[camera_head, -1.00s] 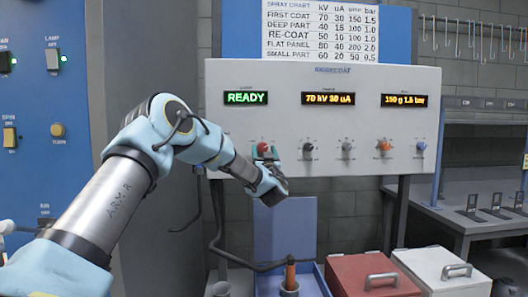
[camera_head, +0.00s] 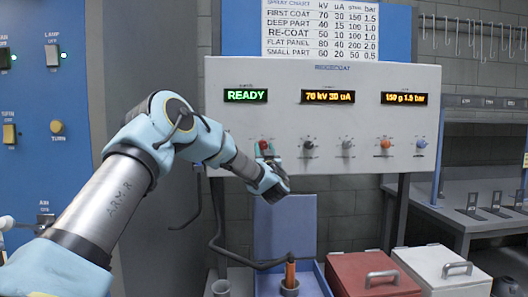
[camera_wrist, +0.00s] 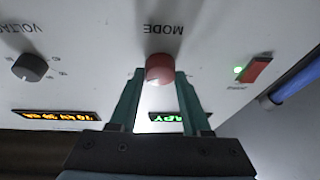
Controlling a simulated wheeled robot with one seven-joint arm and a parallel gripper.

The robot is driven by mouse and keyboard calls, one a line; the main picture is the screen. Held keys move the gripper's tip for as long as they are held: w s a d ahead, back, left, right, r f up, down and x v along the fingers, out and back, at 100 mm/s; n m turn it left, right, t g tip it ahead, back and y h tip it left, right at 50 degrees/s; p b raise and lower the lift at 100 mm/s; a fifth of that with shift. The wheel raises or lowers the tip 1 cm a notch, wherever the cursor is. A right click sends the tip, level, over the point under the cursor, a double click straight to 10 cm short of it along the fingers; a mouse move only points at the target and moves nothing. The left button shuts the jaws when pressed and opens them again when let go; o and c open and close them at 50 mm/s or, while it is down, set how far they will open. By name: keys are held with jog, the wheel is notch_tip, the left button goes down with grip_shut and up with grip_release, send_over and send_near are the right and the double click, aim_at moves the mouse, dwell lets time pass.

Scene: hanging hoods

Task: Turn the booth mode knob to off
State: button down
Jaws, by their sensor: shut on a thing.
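The red mode knob (camera_head: 263,145) is the leftmost knob on the white control panel (camera_head: 230,120). In the wrist view the red knob (camera_wrist: 159,69) sits under the upside-down word MODE, between the two green fingertips. My gripper (camera_wrist: 159,74) is shut on it, one finger on each side; in the head view my gripper (camera_head: 266,155) reaches the knob from below. The green READY display (camera_head: 246,96) is lit above the knob. The knob's pointer and position marks are too small or hidden to read.
More knobs stand in a row to the right, including a black one (camera_head: 309,145) and an orange one (camera_head: 386,144). A red rocker switch (camera_wrist: 257,69) with a green lamp is beside the mode knob. A red box (camera_head: 350,280) stands below.

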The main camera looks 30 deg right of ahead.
jog(key=n+y+b, duration=0.1)
jog(key=n+b, duration=0.1)
jog(key=n+y+b, duration=0.1)
jog(key=n+b, duration=0.1)
jog(key=shift+d+f, duration=0.1)
jog(key=shift+f, duration=0.2)
jog(key=n+y+b, duration=0.1)
jog(key=n, duration=0.1)
jog(key=n+b, duration=0.1)
jog(key=b, duration=0.1)
jog(key=shift+s+r+n+t+y, duration=0.1)
jog(key=shift+n+t+y, duration=0.2)
jog(key=shift+n+y, duration=0.1)
jog(key=n+b, duration=0.1)
jog(key=n+y, duration=0.1)
jog(key=n, duration=0.1)
jog(key=shift+d+r+y+b, duration=0.1)
jog(key=shift+r+y+b, duration=0.1)
jog(key=shift+y+b, duration=0.15)
jog(key=shift+r+n+g+y+b, duration=0.1)
jog(key=shift+n+g+y+b, duration=0.25)
jog(key=shift+n, duration=0.7)
jog(key=shift+r+n+g+y+b, duration=0.1)
jog(key=shift+n+g+y+b, duration=0.2)
jog(key=shift+n, duration=0.75)
jog(key=shift+c, duration=1.8)
grip_release()
